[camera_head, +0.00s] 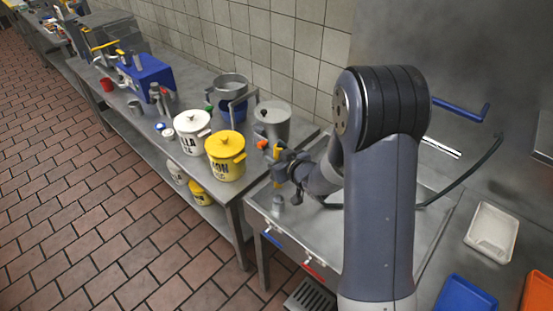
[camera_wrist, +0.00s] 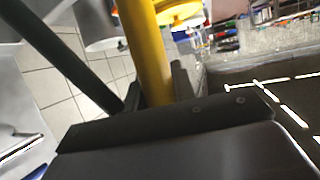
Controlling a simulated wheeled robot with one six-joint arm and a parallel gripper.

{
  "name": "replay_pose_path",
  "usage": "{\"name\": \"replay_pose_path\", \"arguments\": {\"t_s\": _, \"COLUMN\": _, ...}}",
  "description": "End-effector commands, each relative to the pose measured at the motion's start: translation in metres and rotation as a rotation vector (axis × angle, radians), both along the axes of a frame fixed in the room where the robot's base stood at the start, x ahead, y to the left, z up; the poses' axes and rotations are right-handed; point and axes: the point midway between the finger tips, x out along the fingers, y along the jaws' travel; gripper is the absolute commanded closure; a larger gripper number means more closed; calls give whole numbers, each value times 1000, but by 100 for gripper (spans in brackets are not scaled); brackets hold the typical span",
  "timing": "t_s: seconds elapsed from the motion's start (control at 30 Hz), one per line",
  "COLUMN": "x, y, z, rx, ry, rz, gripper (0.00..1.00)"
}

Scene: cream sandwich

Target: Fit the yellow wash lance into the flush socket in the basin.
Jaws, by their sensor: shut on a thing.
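The yellow wash lance (camera_wrist: 147,50) runs up through the wrist view between the dark fingers of my gripper (camera_wrist: 152,95). My gripper is shut on it. In the head view my gripper (camera_head: 290,164) is over the left part of the steel basin (camera_head: 425,212), and a short yellow part of the lance (camera_head: 281,156) shows at its jaws. A small grey upright piece (camera_head: 278,201) stands below the gripper; I cannot tell whether it is the flush socket. My arm hides much of the basin. The lance's lower end is not clear.
A yellow lidded pot (camera_head: 226,160), a white lidded pot (camera_head: 192,135) and a grey pot (camera_head: 272,124) stand on the counter left of the basin. A white tray (camera_head: 492,232) and a blue tray (camera_head: 463,297) lie at right. A dark hose (camera_head: 470,172) arches behind my arm.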

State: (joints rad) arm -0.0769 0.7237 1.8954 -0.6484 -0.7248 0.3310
Motion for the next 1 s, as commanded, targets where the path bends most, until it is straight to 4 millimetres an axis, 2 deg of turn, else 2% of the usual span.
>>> {"name": "replay_pose_path", "arguments": {"t_s": 0.43, "x": 0, "y": 0, "z": -2, "rx": -1, "ry": -2, "rz": -1, "gripper": 100}}
{"name": "replay_pose_path", "arguments": {"t_s": 1.0, "x": 0, "y": 0, "z": -53, "rx": 0, "ry": -1, "rz": -1, "gripper": 100}}
